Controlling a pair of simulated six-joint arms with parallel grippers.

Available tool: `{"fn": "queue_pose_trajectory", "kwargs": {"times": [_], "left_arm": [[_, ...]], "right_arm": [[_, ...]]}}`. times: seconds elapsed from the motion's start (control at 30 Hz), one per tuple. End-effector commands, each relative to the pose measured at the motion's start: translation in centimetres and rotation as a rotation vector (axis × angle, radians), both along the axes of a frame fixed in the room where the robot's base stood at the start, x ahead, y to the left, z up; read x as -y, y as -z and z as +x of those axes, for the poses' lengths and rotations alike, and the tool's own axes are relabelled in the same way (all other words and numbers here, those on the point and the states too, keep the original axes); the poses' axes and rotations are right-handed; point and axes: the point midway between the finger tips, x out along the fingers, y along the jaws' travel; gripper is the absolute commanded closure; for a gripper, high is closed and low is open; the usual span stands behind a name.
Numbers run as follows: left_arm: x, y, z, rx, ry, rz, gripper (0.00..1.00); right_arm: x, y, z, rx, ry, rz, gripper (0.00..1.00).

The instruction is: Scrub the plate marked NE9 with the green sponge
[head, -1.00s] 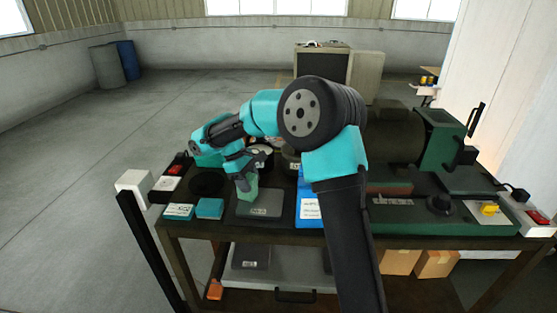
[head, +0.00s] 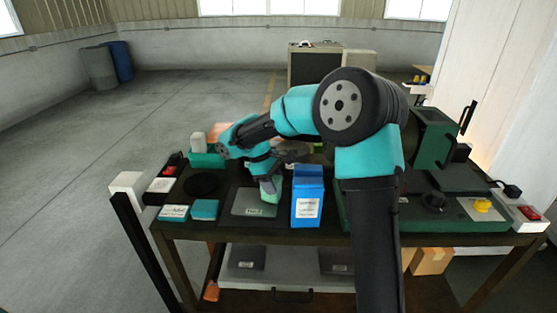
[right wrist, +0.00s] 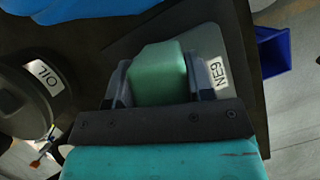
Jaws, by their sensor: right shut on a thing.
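The grey plate marked NE9 (head: 244,204) lies flat on the dark bench top, left of a blue carton. Its white NE9 label also shows in the right wrist view, on the plate (right wrist: 207,40). My right gripper (head: 268,181) is shut on the green sponge (right wrist: 160,72) over the plate's right part. In the head view the sponge (head: 270,197) seems to touch the plate, but exact contact is hard to tell. The gripper hides part of the plate. My left gripper is not in view.
The blue carton (head: 308,200) stands close right of the plate. Two small teal-and-white boxes (head: 205,209) lie left of it. A green machine (head: 440,220) fills the bench's right side. A container labelled OIL (right wrist: 25,95) is near the gripper in the wrist view.

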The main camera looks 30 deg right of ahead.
Motion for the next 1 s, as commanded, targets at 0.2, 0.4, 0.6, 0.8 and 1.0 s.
{"fn": "queue_pose_trajectory", "kwargs": {"times": [0.2,0.4,0.6,0.8,1.0], "left_arm": [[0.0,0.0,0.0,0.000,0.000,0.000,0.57],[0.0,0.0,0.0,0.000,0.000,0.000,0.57],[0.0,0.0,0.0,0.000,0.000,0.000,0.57],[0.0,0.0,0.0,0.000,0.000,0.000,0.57],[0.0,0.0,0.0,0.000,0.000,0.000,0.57]], "right_arm": [[0.5,-2.4,-0.4,0.003,0.001,0.000,0.74],[0.8,-4.0,-0.5,0.001,0.005,0.000,0.74],[1.1,-5.8,-0.7,0.001,0.012,0.000,0.74],[1.3,-7.5,-0.9,0.000,0.017,0.000,0.74],[1.5,-8.2,-1.0,-0.001,0.019,0.001,0.74]]}}
